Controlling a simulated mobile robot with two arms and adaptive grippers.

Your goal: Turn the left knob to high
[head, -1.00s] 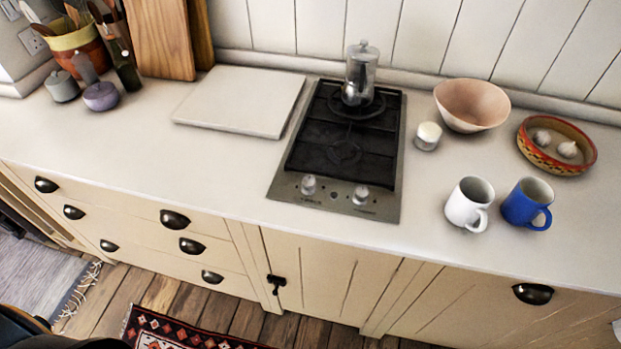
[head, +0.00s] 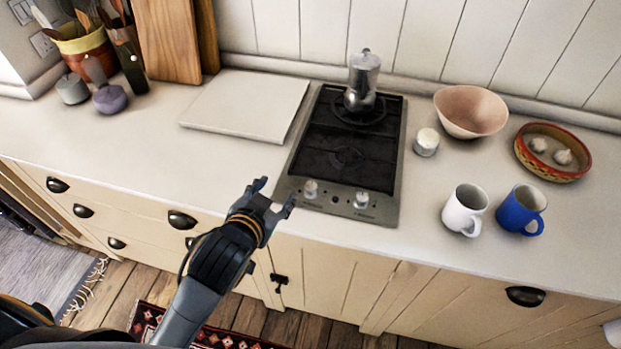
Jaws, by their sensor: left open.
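The left knob (head: 310,189) is a small pale round knob on the front strip of the two-burner hob (head: 399,150). The right knob (head: 361,200) sits beside it on the same strip. My left gripper (head: 275,190) is open and empty, just left of the left knob near the hob's front left corner. Its fingers point up toward the hob and appear apart from the knob. The knob's pointer and markings are too small to read. My right gripper is not in view.
A moka pot (head: 362,82) stands on the rear burner. A white board (head: 245,104) lies left of the hob. Right of it are a small white jar (head: 426,142), a pink bowl (head: 470,110), a white mug (head: 463,210), a blue mug (head: 521,211) and a garlic dish (head: 553,153).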

